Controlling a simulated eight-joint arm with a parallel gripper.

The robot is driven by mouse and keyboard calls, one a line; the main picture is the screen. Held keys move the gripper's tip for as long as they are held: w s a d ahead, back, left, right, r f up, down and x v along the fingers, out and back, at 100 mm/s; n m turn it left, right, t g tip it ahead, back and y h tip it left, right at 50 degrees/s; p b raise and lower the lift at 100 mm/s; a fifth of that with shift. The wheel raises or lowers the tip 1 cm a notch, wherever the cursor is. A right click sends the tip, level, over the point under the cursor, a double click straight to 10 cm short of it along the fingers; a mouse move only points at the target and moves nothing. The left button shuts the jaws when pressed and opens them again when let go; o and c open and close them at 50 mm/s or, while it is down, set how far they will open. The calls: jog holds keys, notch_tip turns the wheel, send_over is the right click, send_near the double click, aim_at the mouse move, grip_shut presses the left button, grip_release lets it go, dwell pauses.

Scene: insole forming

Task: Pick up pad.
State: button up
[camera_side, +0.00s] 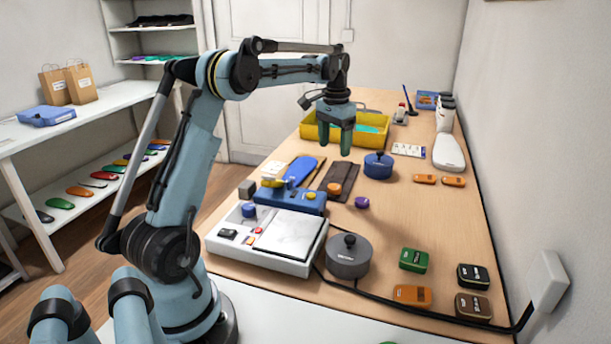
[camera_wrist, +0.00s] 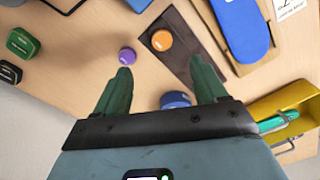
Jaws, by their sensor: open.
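Two small round pieces could be the pad. A purple one (camera_side: 362,202) lies on the bare wood, and an orange one (camera_side: 334,188) sits on a dark brown strip (camera_side: 342,171). In the wrist view the purple piece (camera_wrist: 127,56) is near the left fingertip, and the orange piece (camera_wrist: 161,40) is beyond the gap between the fingertips. My gripper (camera_side: 336,148) is open and empty, fingers pointing down, well above the table. It also shows in the wrist view (camera_wrist: 160,66).
A blue insole shape (camera_side: 303,170) lies left of the strip. A blue lidded pot (camera_side: 378,165) stands right. A yellow bin (camera_side: 313,131) is behind my gripper. A white machine (camera_side: 266,240) and grey pot (camera_side: 348,256) stand in front. Bare wood lies right of the purple piece.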

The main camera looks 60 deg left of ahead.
jog(key=a+f, duration=0.1)
send_over(334, 186)
jog(key=s, duration=0.1)
notch_tip(334, 186, down, 6)
jog(key=shift+a+f, duration=0.15)
jog(key=shift+f, duration=0.05)
jog(key=f, duration=0.3)
jog(key=w+f, duration=0.1)
jog(key=shift+d+f, duration=0.25)
jog(key=shift+f, duration=0.5)
jog(key=c, duration=1.1)
